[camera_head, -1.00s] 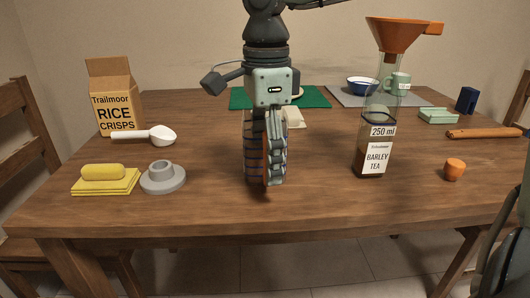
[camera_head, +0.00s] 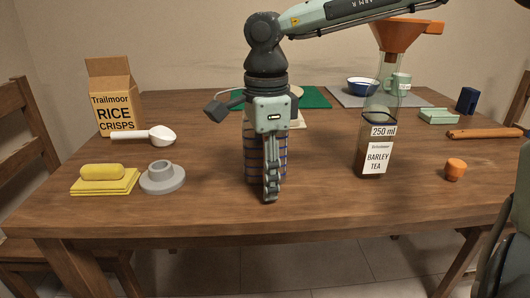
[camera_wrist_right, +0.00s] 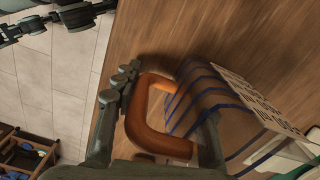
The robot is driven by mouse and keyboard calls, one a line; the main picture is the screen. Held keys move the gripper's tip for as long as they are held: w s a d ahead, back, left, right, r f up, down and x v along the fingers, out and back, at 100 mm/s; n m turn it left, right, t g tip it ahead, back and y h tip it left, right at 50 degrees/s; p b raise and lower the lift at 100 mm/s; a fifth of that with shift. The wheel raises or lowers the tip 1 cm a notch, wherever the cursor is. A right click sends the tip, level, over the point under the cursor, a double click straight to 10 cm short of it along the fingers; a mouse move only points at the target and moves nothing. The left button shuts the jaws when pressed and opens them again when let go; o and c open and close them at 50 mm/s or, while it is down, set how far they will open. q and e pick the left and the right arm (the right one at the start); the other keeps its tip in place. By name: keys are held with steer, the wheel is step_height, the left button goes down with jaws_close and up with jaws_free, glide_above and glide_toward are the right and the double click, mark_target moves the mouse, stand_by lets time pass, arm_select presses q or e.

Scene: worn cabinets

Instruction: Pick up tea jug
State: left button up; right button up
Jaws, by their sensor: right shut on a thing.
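The tea jug, a clear vessel with blue bands (camera_head: 252,165), stands at the front middle of the table, partly hidden behind my right gripper (camera_head: 270,194). In the right wrist view its orange-brown loop handle (camera_wrist_right: 140,128) lies between the fingers of my right gripper (camera_wrist_right: 165,105), and the banded body (camera_wrist_right: 200,85) is beyond. My right gripper is shut on the handle, pointing down. Jointed dark parts at the top left of the right wrist view look like my left gripper (camera_wrist_right: 72,14); its opening is unclear.
A barley tea bottle (camera_head: 376,157) with an orange funnel (camera_head: 400,38) stands to the right. An orange cap (camera_head: 455,169) is near it. A cereal box (camera_head: 115,100), white scoop (camera_head: 155,135), grey ring (camera_head: 162,178) and yellow cloths (camera_head: 104,180) are left. The table's front strip is clear.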

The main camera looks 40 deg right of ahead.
jaws_close()
steer(key=shift+r, duration=0.2)
steer(key=shift+r, duration=0.35)
step_height(320, 180, up, 2)
step_height(320, 180, up, 11)
steer(key=shift+r+p, duration=0.1)
steer(key=shift+p, duration=0.8)
arm_select(q)
steer(key=s+a+f+n+g+y+p, duration=0.1)
steer(key=s+a+f+g+y+p, duration=0.1)
steer(key=s+a+f+g+y, duration=0.3)
steer(key=shift+s+a+f+n+g+y, duration=0.3)
steer(key=shift+s+a+f+g, duration=2.1)
steer(key=shift+s+a+f, duration=1.4)
arm_select(e)
step_height(320, 180, up, 14)
arm_select(q)
steer(key=shift+w+a+f, duration=0.2)
steer(key=shift+w+a, duration=0.1)
steer(key=shift+a, duration=0.35)
